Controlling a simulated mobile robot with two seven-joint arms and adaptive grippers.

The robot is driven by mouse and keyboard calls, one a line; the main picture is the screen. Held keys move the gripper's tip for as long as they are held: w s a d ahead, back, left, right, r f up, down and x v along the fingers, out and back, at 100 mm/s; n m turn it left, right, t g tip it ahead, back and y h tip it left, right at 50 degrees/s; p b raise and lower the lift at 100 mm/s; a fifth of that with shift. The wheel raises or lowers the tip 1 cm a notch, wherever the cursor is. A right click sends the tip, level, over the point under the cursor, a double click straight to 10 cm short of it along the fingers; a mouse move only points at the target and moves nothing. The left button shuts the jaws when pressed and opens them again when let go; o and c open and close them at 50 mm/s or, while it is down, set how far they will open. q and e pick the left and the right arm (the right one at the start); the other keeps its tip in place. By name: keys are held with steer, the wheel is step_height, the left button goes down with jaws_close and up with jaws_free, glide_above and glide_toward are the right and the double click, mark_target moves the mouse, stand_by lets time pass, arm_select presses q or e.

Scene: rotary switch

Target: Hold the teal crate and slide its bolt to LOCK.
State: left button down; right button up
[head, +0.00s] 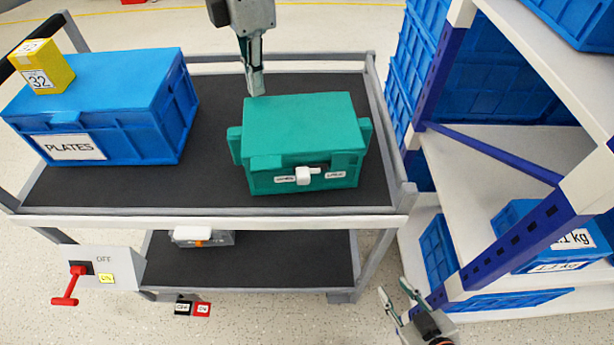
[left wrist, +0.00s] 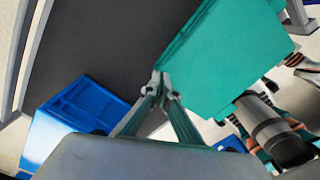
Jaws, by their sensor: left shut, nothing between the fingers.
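The teal crate (head: 300,125) sits on the cart's top deck, front facing me. On its front is a bolt with a white knob (head: 303,175), between two small labels too small to read surely. The knob is closer to the left label. My left gripper (head: 255,90) is shut and empty, pointing down at the crate's back left corner. In the left wrist view its fingertips (left wrist: 161,80) are at the edge of the teal crate (left wrist: 215,55); I cannot tell whether they touch. My right gripper (head: 397,298) is open and empty, low beside the cart's right front.
A blue PLATES crate (head: 130,105) with a yellow box (head: 42,66) on it stands left on the cart (head: 210,180). A panel with a red lever (head: 68,285) is at front left. A shelf rack (head: 480,140) with blue crates stands at right. Deck between the crates is clear.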

arm_select(q)
steer(key=shift+f, duration=0.55)
steer(key=shift+f, duration=0.1)
steer(key=shift+f, duration=0.15)
stand_by(0.5)
